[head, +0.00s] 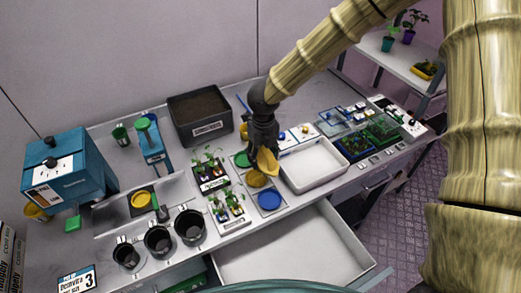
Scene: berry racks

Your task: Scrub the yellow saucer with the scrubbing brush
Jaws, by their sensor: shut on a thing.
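My gripper (262,154) is over the grey mat (282,210) in the middle of the bench. It is shut on a tilted, yellow, dish-like thing, which looks like the yellow saucer (267,162). Below it on the mat is a darker yellow disc (256,179), between a green disc (241,159) and a blue one (269,199). A green-and-dark tool (160,208), perhaps the scrubbing brush, is at the left beside a round yellow piece (141,200) on a dark square. My fingers hide part of the held thing.
Seedling trays (228,210) stand left of the mat and a white tray (314,166) right of it. Several dark cups (190,228) stand front left. A soil box (199,118) and a blue machine (62,170) are behind and left. An open drawer (300,255) juts out in front.

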